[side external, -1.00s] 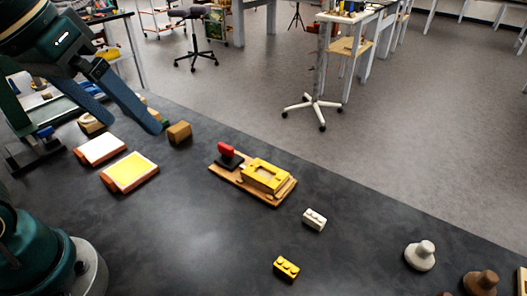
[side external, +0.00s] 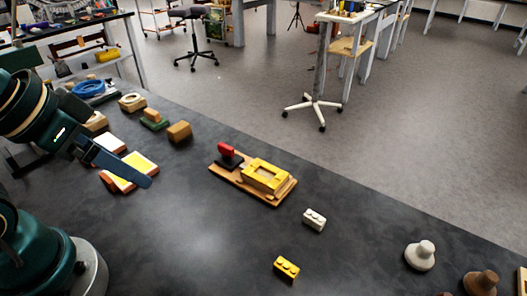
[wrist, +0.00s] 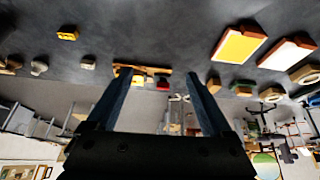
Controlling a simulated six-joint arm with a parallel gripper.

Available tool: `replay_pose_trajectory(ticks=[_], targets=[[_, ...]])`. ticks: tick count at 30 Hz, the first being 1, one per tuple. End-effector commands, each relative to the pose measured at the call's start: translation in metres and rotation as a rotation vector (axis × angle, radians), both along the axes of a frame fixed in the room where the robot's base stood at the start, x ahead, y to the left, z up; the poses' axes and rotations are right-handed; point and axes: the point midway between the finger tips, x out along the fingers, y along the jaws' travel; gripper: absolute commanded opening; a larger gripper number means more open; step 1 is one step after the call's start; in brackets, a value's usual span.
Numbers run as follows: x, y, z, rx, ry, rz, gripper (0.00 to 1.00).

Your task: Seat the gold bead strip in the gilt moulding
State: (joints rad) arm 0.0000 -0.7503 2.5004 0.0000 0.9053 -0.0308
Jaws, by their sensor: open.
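The gold bead strip is most likely the small yellow block with round bumps (side external: 287,267) lying at the front of the dark table; it also shows in the wrist view (wrist: 68,33). The gilt moulding (side external: 253,178) is a yellow frame with a recess, lying on a wooden board (side external: 223,173) beside a red-topped black clamp (side external: 228,155). The recess looks empty. My gripper (side external: 147,182) is at the left, over the yellow-topped block, well apart from strip and moulding. In the wrist view its two fingers (wrist: 155,76) are spread with nothing held between them.
A white bumped block (side external: 314,220) lies between the strip and the moulding. A yellow-topped block (side external: 133,165) is under my fingers, with a brown block (side external: 179,131) behind. Knobbed pieces (side external: 420,256) stand at the right.

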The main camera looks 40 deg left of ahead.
Motion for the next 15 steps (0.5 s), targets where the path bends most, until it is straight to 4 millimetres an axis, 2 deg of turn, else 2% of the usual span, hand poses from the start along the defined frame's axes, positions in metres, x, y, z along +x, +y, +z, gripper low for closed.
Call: replay_pose_trajectory(ticks=[5, 8, 15], targets=[[0.016, -0.002, 0.027, -0.063, -0.03, 0.104, 0.85], [0.033, -0.009, 0.041, -0.1, -0.013, 0.137, 0.85], [0.076, -0.043, 0.056, -0.161, 0.076, 0.162, 0.85]])
